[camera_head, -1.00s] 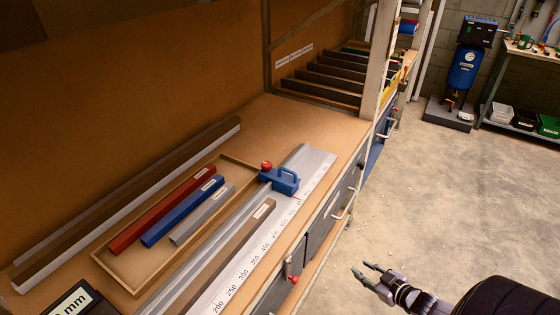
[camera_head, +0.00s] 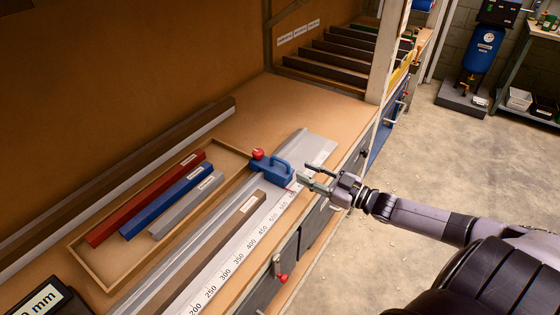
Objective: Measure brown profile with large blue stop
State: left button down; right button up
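The brown profile (camera_head: 222,243) lies along the measuring rail (camera_head: 318,146), beside its printed millimetre scale, with a pale label near its far end. The large blue stop (camera_head: 272,172), with a red knob (camera_head: 257,154) and a loop handle, sits on the rail at the profile's far end. I cannot tell whether profile and stop touch. My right gripper (camera_head: 306,176) is open and empty, its fingers pointing left toward the stop, just right of it over the scale. It appears apart from the stop. My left gripper is not in view.
A wooden tray (camera_head: 98,277) left of the rail holds red (camera_head: 147,198), blue (camera_head: 166,202) and grey (camera_head: 187,205) bars. A display (camera_head: 43,302) reading mm is cut off at lower left. A rack of dark profiles (camera_head: 345,66) stands behind.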

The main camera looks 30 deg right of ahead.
aim_at(288, 164)
jog(key=x, duration=1)
jog(key=shift+s, duration=0.1)
jog(key=shift+c, duration=0.5)
jog(key=shift+r, duration=0.1)
grip_shut()
